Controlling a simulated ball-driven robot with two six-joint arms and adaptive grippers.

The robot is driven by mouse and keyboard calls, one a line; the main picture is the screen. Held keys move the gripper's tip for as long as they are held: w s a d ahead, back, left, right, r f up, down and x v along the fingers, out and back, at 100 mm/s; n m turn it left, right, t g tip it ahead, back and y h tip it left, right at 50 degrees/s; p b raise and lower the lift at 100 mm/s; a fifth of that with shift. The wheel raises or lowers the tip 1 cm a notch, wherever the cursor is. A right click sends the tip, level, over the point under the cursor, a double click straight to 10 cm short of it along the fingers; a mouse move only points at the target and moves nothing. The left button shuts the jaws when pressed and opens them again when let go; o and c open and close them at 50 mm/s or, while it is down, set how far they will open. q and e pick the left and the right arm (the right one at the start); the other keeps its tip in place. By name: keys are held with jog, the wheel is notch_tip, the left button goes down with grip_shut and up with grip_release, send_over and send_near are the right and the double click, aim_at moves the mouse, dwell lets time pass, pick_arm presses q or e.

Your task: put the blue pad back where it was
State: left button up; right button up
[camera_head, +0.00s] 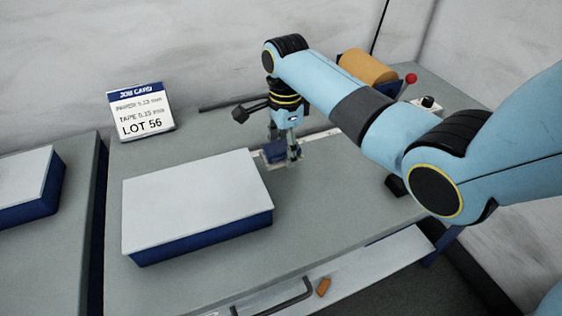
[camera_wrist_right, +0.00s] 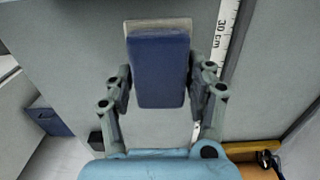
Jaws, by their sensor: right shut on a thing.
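The blue pad (camera_head: 274,152) is a small block with a blue face. In the right wrist view the blue pad (camera_wrist_right: 160,72) sits between the two fingers, with a pale grey-beige edge showing at its far end. My right gripper (camera_head: 283,158) is shut on it, pointing down over the grey bench behind the large box. In the right wrist view the fingers of my right gripper (camera_wrist_right: 160,85) press on its left and right sides. I cannot tell whether the pad touches the bench. My left gripper is not in view.
A large white-topped blue box (camera_head: 195,190) lies in front of the gripper. A job card (camera_head: 140,110) stands at the back left. A ruler (camera_wrist_right: 226,30) lies beside the pad. An orange roll (camera_head: 368,67) stands behind my arm. An orange piece (camera_head: 323,287) lies at the front.

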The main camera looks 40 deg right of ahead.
aim_at(282, 170)
jog(key=shift+w+a+f, duration=0.15)
jog(key=shift+w+f, duration=0.05)
jog(key=shift+w, duration=0.15)
jog(key=shift+f, duration=2.05)
jog(key=shift+f, duration=0.1)
jog(key=o, duration=1.1)
notch_tip(282, 170, up, 12)
jog(key=shift+r+p, duration=0.15)
jog(key=shift+p, duration=0.2)
